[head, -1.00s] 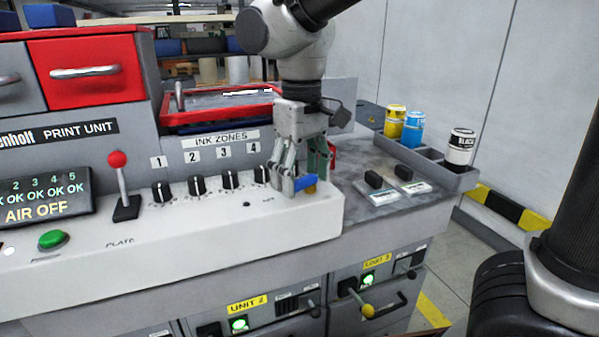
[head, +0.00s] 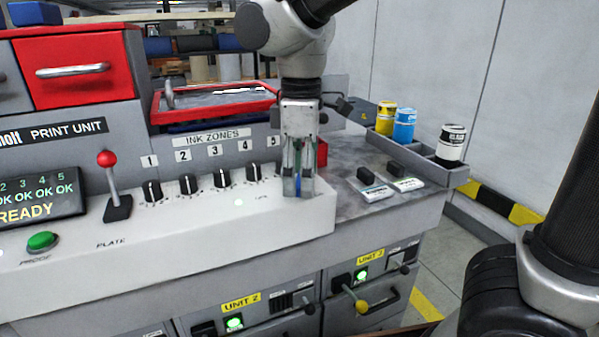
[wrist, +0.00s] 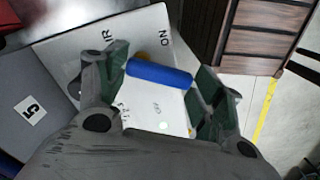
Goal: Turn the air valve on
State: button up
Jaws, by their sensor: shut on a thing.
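The air valve's blue handle (wrist: 160,76) lies between the fingers of my gripper (wrist: 163,85) in the wrist view. A bit of its yellow-orange base shows behind it, beside the letters "ON" on the white panel. In the head view my gripper (head: 299,188) points down at the right end of the console. It is shut on the handle, which shows as a narrow blue strip (head: 299,184) between the fingers. The fingers hide most of the valve there. The status display (head: 38,195) reads READY, with several OK marks above it. A small lamp (head: 238,202) on the panel glows pale green.
Black ink-zone knobs (head: 221,178) stand in a row left of my gripper. A red-knobbed lever (head: 112,185) and a green button (head: 42,241) are further left. Ink cans (head: 403,124) stand in a grey tray (head: 464,178) at right. A red-rimmed tray (head: 272,103) is behind.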

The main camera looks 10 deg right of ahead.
dwell(0.5)
jog(key=o, duration=1)
jog(key=shift+r, duration=0.1)
notch_tip(320, 180, up, 12)
jog(key=shift+f, duration=0.1)
